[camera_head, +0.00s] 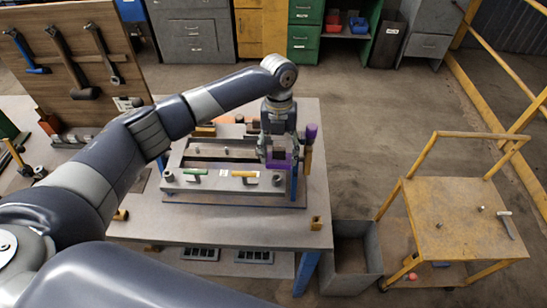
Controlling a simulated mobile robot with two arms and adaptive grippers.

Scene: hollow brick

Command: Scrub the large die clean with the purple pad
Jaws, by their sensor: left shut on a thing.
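My left gripper (278,157) points down over the right part of the workbench. It is shut on the purple pad (283,168), which shows low around the fingers. A small dark brown block shape shows between the fingers; I cannot tell what it belongs to. A grey metal frame with long openings, seemingly the large die (215,186), lies flat on the bench. The pad is at the frame's right end; whether it touches is too small to tell. The gripper and pad hide part of that end. My right gripper is not in view.
A purple-topped upright tool (311,133) stands close right of the gripper. Green (197,172) and yellow (243,174) handles lie on the frame's front. A small yellow block (316,223) sits at the bench's front right. A grey bin (350,258) and yellow cart (450,225) stand right.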

